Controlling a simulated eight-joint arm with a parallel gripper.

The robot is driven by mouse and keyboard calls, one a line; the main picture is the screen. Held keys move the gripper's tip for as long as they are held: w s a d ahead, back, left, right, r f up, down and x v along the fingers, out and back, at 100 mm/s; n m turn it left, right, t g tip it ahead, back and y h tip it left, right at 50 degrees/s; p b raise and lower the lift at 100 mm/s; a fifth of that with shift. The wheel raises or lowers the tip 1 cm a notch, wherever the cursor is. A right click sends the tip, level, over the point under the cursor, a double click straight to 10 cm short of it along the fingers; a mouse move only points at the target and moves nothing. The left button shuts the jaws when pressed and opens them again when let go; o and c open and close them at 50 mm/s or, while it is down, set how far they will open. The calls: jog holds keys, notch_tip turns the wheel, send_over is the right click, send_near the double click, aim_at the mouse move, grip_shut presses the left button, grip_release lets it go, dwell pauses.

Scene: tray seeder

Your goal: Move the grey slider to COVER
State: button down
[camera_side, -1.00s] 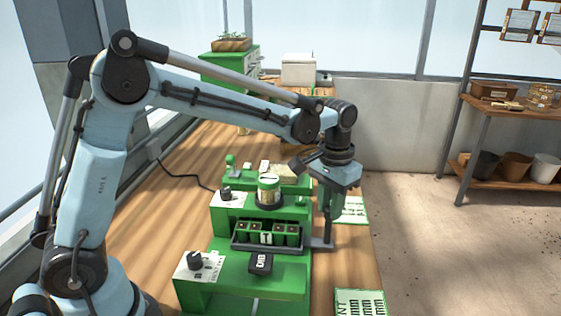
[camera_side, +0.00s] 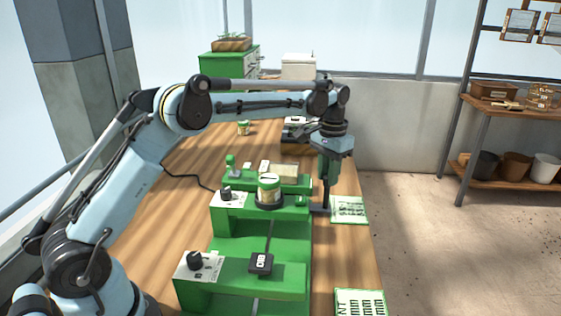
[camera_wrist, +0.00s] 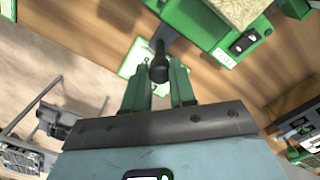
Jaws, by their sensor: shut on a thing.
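The green tray seeder (camera_side: 265,240) stands along the right part of the wooden bench. My gripper (camera_side: 327,204) points down at its right side, level with the middle bridge that carries the seed jar (camera_side: 268,188). It is shut on the dark upright handle of the grey slider (camera_side: 317,211). In the wrist view this handle (camera_wrist: 159,66) stands between my two green fingers (camera_wrist: 158,84). The slider's tray with the green cells is hidden, apparently under the middle bridge. The word COVER is not legible in these views.
The rear bridge holds a tan-filled box (camera_side: 285,172) and a green lever (camera_side: 231,164). Printed sheets lie on the bench at the right, one (camera_side: 348,209) beside my gripper.

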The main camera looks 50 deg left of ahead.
jog(key=shift+w+a, duration=0.15)
jog(key=shift+a, duration=0.1)
jog(key=c, duration=1.2)
grip_release()
jog(key=shift+c, duration=0.2)
jog(key=o, duration=0.3)
jog(key=shift+d, duration=0.1)
jog(key=shift+r, duration=6.05)
jog(key=shift+r, duration=0.1)
